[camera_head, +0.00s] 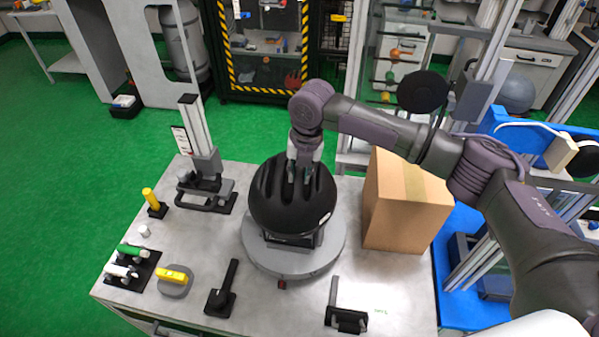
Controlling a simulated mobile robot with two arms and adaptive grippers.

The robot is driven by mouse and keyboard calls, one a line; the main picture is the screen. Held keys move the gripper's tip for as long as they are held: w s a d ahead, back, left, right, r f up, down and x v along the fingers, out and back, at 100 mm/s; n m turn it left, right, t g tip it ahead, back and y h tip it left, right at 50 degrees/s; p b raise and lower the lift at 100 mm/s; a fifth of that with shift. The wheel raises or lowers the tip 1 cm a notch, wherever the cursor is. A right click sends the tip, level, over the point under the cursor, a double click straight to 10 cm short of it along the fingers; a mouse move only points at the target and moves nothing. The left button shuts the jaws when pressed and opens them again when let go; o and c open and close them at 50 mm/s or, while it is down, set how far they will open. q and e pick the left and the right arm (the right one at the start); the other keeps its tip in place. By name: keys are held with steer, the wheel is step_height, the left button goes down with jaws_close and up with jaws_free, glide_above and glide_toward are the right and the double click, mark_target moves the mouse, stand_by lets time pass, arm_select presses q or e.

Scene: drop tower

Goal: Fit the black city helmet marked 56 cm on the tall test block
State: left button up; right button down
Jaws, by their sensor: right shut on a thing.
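A black helmet (272,204) with ridged vents sits over a block on a round grey turntable (257,258) in the middle of the table. The helmet hides most of the block; only a dark base (291,240) shows under its front edge. A small pale label is on the helmet's lower right side; I cannot read it. My right gripper (304,178) reaches down from above, its fingers shut on the top of the helmet. My left gripper is not in view.
A cardboard box (408,212) stands close to the right of the turntable. A metal height gauge (199,140) stands at the back left. Yellow, green and white tools (132,250) lie at the left. Black stands (221,298) are along the front.

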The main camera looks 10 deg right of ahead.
steer(key=c, duration=0.9)
jaws_free()
steer(key=c, duration=0.4)
steer(key=shift+o, duration=0.2)
steer(key=shift+r, duration=0.1)
steer(key=shift+r+p, duration=1.05)
steer(key=shift+p, duration=0.1)
steer(key=shift+r, duration=0.1)
steer(key=shift+r+p, duration=2.4)
steer(key=shift+p, duration=0.05)
